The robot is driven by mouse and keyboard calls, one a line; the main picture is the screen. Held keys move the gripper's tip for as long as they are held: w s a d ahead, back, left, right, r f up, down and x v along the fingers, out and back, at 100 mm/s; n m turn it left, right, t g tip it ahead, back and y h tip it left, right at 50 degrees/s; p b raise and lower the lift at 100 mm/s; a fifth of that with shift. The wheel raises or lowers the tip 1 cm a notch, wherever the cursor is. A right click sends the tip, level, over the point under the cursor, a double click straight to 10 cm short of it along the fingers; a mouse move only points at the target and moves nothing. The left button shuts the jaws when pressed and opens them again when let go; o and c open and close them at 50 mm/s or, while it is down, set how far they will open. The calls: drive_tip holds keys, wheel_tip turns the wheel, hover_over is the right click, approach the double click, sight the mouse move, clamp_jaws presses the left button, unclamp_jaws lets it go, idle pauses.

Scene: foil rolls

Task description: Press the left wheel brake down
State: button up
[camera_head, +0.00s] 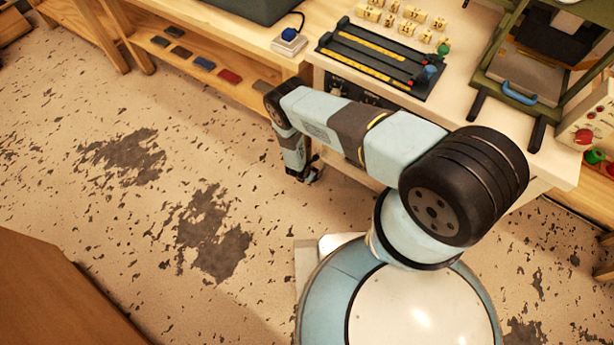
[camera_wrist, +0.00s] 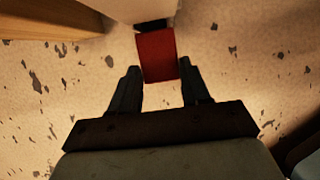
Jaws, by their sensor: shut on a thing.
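The wheel brake is a red flat pedal (camera_wrist: 156,48) at the top middle of the wrist view. It juts out from a dark part under a pale post, above the speckled floor. My gripper (camera_wrist: 160,70) has one dark finger on each side of the pedal's near end and is shut on it. How far the pedal is tilted I cannot tell. In the head view my gripper (camera_head: 306,176) hangs low by the front left of the white workbench (camera_head: 556,168); the pedal is hidden there.
A wooden bench (camera_head: 185,72) with a low shelf stands to the left of the workbench. A black rack (camera_head: 380,58), small yellow blocks (camera_head: 404,26) and a green frame (camera_head: 505,88) stand on top. The floor (camera_head: 90,220) at left is clear; a brown panel (camera_head: 50,300) fills the lower left corner.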

drive_tip(key=shift+s+a+f+t+h, duration=0.1)
drive_tip(key=shift+a+f+t+h, duration=0.15)
drive_tip(key=shift+t, duration=0.25)
drive_tip(key=shift+a+f+t+h, duration=0.1)
drive_tip(key=shift+f+t+h, duration=0.35)
drive_tip(key=shift+t+h, duration=0.25)
drive_tip(key=o, duration=1.1)
drive_tip(key=shift+c, duration=0.2)
drive_tip(key=shift+s, duration=0.15)
drive_tip(key=v, duration=1.3)
drive_tip(key=shift+r, duration=0.3)
drive_tip(key=shift+s, duration=0.1)
